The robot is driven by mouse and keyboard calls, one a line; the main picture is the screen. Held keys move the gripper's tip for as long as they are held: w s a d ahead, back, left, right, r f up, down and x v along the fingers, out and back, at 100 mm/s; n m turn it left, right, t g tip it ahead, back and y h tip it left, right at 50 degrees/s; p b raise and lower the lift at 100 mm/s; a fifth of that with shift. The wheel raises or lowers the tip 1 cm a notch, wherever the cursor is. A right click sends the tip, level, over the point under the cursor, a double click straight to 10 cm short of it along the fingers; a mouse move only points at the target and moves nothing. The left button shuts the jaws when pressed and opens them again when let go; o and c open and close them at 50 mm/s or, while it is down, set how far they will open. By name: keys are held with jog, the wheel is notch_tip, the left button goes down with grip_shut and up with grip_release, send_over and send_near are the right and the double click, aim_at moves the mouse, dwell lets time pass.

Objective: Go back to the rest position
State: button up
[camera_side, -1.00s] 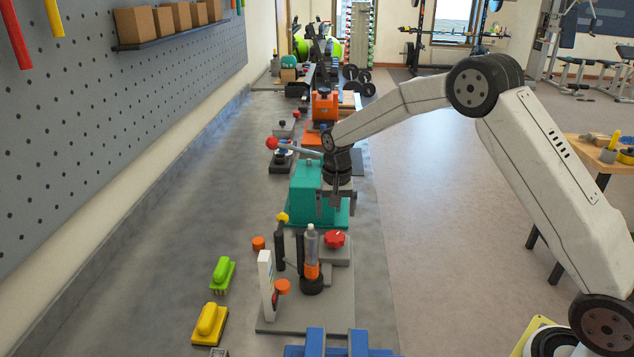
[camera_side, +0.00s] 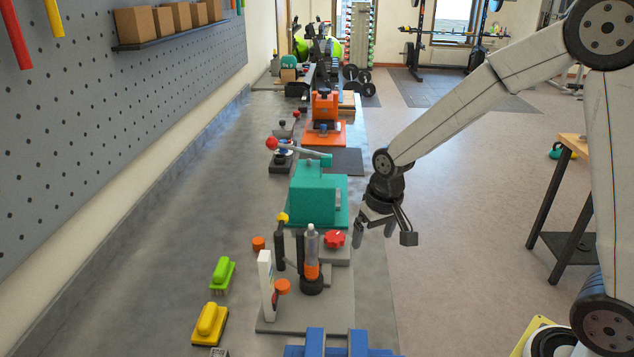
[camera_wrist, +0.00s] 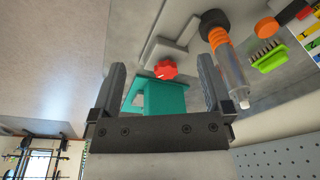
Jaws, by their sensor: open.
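My gripper (camera_side: 374,232) hangs in the air at the right edge of the grey bench, right of the teal machine (camera_side: 313,197) and clear of it. Its fingers are apart with nothing between them. In the wrist view my gripper (camera_wrist: 160,85) shows both open fingers, with the teal machine (camera_wrist: 160,97) and a red knob (camera_wrist: 165,70) beyond them. The red knob (camera_side: 335,239) sits on a grey fixture plate (camera_side: 335,305) in front of the teal machine. A clear and orange bottle-like tool (camera_side: 312,255) stands upright in a black holder on that plate.
A yellow brush (camera_side: 209,322) and a green brush (camera_side: 222,272) lie on the bench at left. A red-balled lever (camera_side: 272,143) reaches out behind the teal machine. An orange machine (camera_side: 325,105) stands farther back. The floor right of the bench (camera_side: 460,250) is open up to a wooden table.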

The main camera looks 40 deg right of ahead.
jog(key=s+a+n+t, duration=0.1)
jog(key=s+n, duration=0.2)
jog(key=s, duration=0.8)
jog(key=n+g, duration=0.2)
jog(key=n, duration=0.5)
send_near(336, 236)
jog(key=shift+s+a+f, duration=0.2)
jog(key=shift+s+f, duration=0.15)
jog(key=shift+f, duration=0.1)
jog(key=shift+w+d+f+n+g, duration=0.1)
jog(key=shift+w+d+n+g, duration=0.1)
jog(key=shift+w, duration=0.15)
jog(key=shift+w+d+f+n+g, duration=0.1)
jog(key=shift+w+n, duration=0.1)
jog(key=shift+w, duration=0.1)
jog(key=shift+a+f, duration=0.1)
jog(key=shift+f, duration=3.8)
jog(key=c, duration=1.1)
